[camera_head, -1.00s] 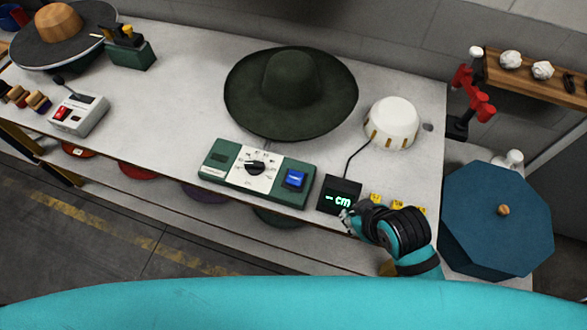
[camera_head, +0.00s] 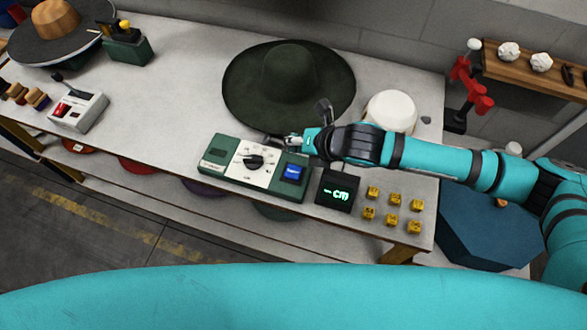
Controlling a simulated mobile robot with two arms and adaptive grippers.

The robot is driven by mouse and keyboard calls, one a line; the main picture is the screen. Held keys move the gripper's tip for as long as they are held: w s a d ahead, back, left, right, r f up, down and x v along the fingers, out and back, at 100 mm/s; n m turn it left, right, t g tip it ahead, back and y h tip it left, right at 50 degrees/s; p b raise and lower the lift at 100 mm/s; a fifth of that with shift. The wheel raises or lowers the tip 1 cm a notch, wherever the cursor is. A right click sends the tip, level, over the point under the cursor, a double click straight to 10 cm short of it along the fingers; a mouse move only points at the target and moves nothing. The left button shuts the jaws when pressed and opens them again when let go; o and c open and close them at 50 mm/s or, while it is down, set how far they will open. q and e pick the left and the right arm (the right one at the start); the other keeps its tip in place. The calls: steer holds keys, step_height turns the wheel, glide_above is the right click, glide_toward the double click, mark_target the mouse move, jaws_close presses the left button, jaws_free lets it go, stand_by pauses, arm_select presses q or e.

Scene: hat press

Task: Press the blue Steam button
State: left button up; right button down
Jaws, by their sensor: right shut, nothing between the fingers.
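The blue Steam button (camera_head: 293,172) sits at the right end of a green control box (camera_head: 216,162) with a white dial plate and a black knob (camera_head: 253,162). The button face is uncovered. My right gripper (camera_head: 288,141) is shut and empty. In the picture it lies just above and behind the button, near the box's back edge, apart from the button. Its arm reaches in from the right across the table. My left gripper is not in view.
A dark green hat (camera_head: 289,75) lies right behind my right gripper. A black "cm" display (camera_head: 337,189) and several yellow cubes (camera_head: 373,192) stand to the right. A white dome (camera_head: 392,108) is partly hidden behind my arm.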

steer(key=shift+w+d+n, duration=0.2)
steer(key=shift+n, duration=0.1)
steer(key=shift+f, duration=0.1)
steer(key=b, duration=0.7)
glide_above(295, 170)
step_height(295, 170, down, 6)
steer(key=shift+f, duration=0.15)
step_height(295, 170, down, 2)
steer(key=shift+w+f+b, duration=0.1)
steer(key=shift+b, duration=0.55)
steer(key=shift+f, duration=0.1)
stand_by(0.4)
steer(key=shift+f, duration=0.4)
